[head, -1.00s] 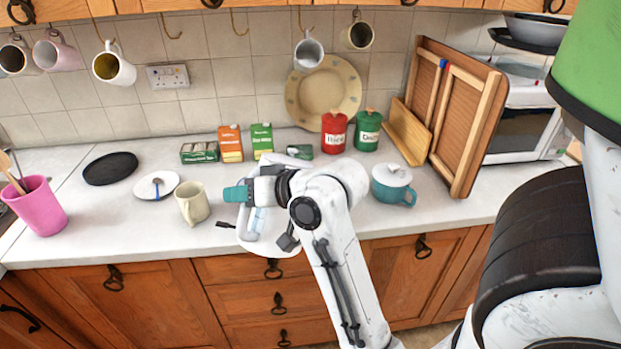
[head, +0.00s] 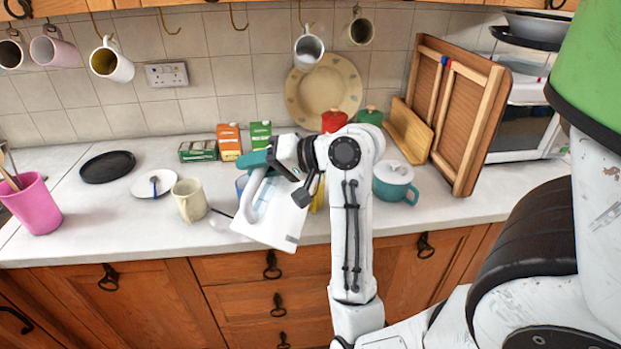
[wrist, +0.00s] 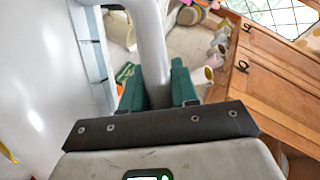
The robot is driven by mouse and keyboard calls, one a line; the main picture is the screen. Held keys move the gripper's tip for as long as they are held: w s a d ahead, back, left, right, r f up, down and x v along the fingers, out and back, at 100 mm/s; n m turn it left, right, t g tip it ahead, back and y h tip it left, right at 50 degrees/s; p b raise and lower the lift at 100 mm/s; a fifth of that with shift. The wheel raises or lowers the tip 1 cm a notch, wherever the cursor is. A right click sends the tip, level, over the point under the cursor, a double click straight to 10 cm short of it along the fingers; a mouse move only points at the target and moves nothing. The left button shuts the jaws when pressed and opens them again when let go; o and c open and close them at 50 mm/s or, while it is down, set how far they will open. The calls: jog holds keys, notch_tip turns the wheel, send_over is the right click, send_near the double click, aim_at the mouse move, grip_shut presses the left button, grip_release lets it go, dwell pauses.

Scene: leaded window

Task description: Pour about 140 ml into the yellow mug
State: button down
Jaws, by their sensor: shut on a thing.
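My gripper (head: 257,162) is shut on the handle of a white kettle (head: 275,222) with a bluish level window, held over the counter's front edge and tilted. In the wrist view, the green fingers (wrist: 157,88) clasp the handle (wrist: 153,45), and the kettle body (wrist: 40,80) fills the left. A yellow thing (head: 318,196) shows as a sliver behind the kettle and my arm; I cannot tell whether it is the yellow mug. A pale cream-yellow mug (head: 190,201) stands on the counter left of the kettle. The kettle's spout and the liquid are not clearly visible.
A blue thing (head: 242,185) is partly hidden behind the kettle. A teal lidded pot (head: 396,183) stands right of my arm. A saucer (head: 143,187), black plate (head: 108,168) and pink pot (head: 32,205) are left. Cartons (head: 229,142) stand behind; mugs (head: 110,62) hang above.

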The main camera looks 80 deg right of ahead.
aim_at(265, 182)
jog(key=shift+d+r, duration=0.25)
jog(key=shift+r, duration=0.35)
jog(key=shift+s+d+r+m+t+y+p, duration=0.2)
jog(key=shift+d+r+m+p, duration=0.15)
jog(key=shift+d+r, duration=0.15)
jog(key=shift+s+d+r+m+t+y+p, duration=0.1)
jog(key=shift+d+r+m+y+p, duration=0.1)
jog(key=shift+d+r+m+p, duration=0.2)
jog(key=shift+d+r, duration=0.15)
jog(key=shift+d, duration=0.15)
jog(key=shift+s+d+r+m, duration=0.1)
jog(key=shift+d+r+m, duration=0.2)
jog(key=shift+d+m, duration=0.05)
jog(key=shift+d+r+y+p, duration=0.35)
jog(key=shift+y+p, duration=0.05)
jog(key=shift+s+d+r+m+t+p, duration=0.1)
jog(key=shift+d+r+m+t+p, duration=0.1)
jog(key=shift+d+p, duration=0.2)
jog(key=shift+s+d+r+m+t+p, duration=0.1)
jog(key=shift+d+m+p, duration=0.1)
jog(key=shift+d+p, duration=0.15)
dwell(0.5)
